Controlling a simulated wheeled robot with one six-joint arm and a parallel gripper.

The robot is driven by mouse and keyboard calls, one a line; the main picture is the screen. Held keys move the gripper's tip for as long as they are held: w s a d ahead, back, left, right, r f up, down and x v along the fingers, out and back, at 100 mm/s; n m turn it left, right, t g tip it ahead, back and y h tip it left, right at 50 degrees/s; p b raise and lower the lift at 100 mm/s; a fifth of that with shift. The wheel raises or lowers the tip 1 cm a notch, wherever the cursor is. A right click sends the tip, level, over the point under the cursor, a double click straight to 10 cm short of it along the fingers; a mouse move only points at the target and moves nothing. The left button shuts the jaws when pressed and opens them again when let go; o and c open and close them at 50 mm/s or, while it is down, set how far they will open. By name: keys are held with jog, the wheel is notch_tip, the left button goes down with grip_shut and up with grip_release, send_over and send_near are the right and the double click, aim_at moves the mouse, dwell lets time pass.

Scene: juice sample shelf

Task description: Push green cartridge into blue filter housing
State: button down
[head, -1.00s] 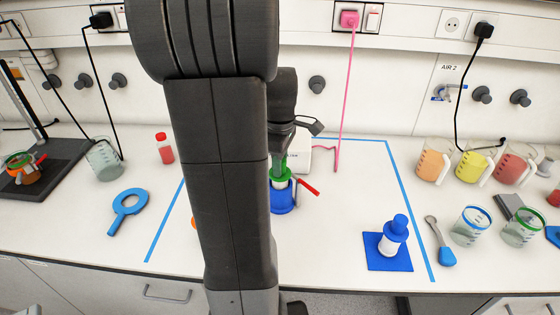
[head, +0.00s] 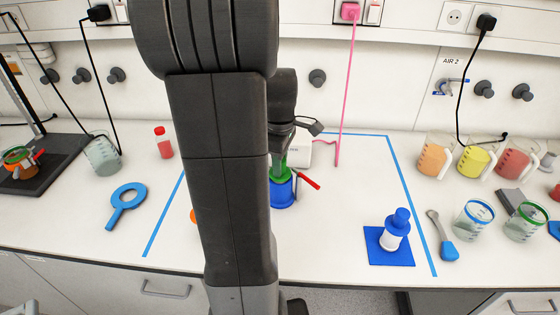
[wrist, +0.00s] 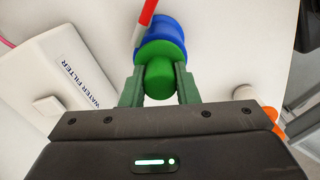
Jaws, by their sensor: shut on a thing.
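The blue filter housing (head: 282,195) stands upright inside the blue-taped area, partly behind my arm in the head view. A red lever (head: 309,180) sticks out from its right side. The green cartridge (head: 279,173) is upright in the housing's top, its green part directly above the blue rim. My gripper (wrist: 159,76) points down and is shut on the cartridge's green knob, one finger on each side. In the wrist view the blue housing (wrist: 174,32) shows beyond the green cap. The cartridge's lower part is hidden.
A white box (wrist: 62,82) labelled WATER FILTER stands close beside the housing. A blue-capped bottle (head: 394,236) stands on a blue mat (head: 376,258) at front right. Several beakers stand further right. The tabletop between housing and mat is clear.

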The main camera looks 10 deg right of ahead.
jog(key=shift+f, duration=0.25)
jog(key=c, duration=1)
grip_release()
jog(key=shift+c, duration=0.2)
jog(key=shift+r, duration=0.1)
notch_tip(320, 180, up, 14)
jog(key=shift+f, duration=0.3)
notch_tip(320, 180, down, 13)
jog(key=shift+f, duration=0.15)
jog(key=shift+r, duration=0.25)
